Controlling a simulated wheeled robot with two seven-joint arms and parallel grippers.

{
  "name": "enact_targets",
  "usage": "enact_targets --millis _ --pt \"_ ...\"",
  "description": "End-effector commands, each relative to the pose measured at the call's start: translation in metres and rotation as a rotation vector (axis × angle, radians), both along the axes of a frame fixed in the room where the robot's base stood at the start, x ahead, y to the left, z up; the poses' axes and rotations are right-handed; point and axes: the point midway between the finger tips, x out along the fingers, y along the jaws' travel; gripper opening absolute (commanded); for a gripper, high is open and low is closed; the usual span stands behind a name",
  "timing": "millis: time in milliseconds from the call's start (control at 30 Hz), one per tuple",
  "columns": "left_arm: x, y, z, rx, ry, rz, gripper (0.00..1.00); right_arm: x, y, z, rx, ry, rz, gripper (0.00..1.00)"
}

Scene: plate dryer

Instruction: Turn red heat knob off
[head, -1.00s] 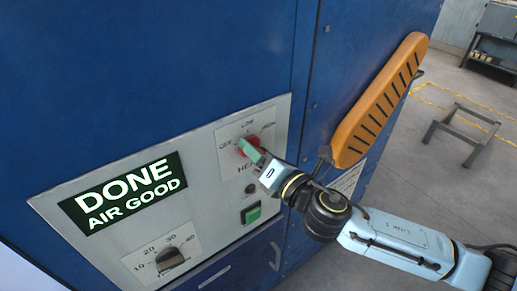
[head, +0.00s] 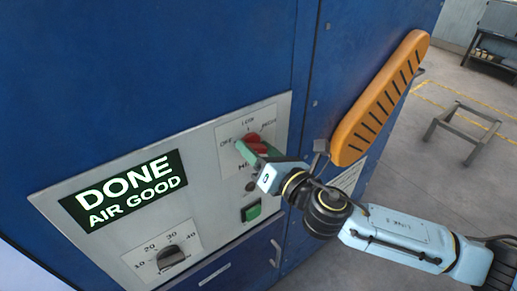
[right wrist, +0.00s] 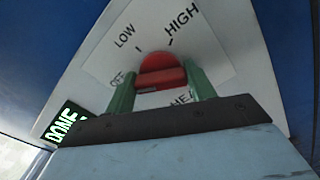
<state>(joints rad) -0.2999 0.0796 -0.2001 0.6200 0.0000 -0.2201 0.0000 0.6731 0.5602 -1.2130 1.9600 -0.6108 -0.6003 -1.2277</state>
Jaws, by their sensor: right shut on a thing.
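The red heat knob (head: 252,140) sits on a white dial plate marked OFF, LOW and HIGH, on the machine's grey panel. My right gripper (head: 254,149) is at the knob, its green fingers on either side. In the right wrist view, the knob (right wrist: 161,71) shows between the two fingers of the gripper (right wrist: 160,80), which is shut on it. The knob's raised grip lies nearly level there, with OFF to its left and LOW and HIGH above. I cannot tell exactly which mark it points to. My left gripper is not in view.
The display (head: 124,190) reads DONE AIR GOOD. A green button (head: 251,213) is below the heat dial, and a dark timer knob (head: 170,257) is lower left. An orange slotted guard (head: 382,98) juts from the blue cabinet at right. Open floor with a low metal frame (head: 464,130) lies beyond.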

Motion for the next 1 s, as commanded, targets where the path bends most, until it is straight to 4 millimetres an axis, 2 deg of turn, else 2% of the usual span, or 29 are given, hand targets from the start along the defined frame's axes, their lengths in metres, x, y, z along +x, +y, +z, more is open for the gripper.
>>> enact_targets --millis 67,100,233,533,667,1000 --pt "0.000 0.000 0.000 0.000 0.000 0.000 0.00 0.000 0.000 -0.001 -0.005 -0.002 0.000 0.32" --pt "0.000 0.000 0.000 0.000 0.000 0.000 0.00 0.000 0.000 -0.001 -0.005 -0.002 0.000 0.60" --pt "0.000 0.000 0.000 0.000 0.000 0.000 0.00 0.000 0.000 -0.001 -0.003 -0.001 -0.001 0.76" --pt "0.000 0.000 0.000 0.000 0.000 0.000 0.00 -0.001 -0.001 0.000 -0.001 -0.001 0.000 0.76" --pt "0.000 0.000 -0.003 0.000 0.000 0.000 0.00 -0.008 -0.007 -0.001 -0.001 -0.001 0.000 0.76" --pt "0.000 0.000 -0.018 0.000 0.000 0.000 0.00 -0.064 -0.047 -0.004 -0.002 0.001 0.000 0.76"
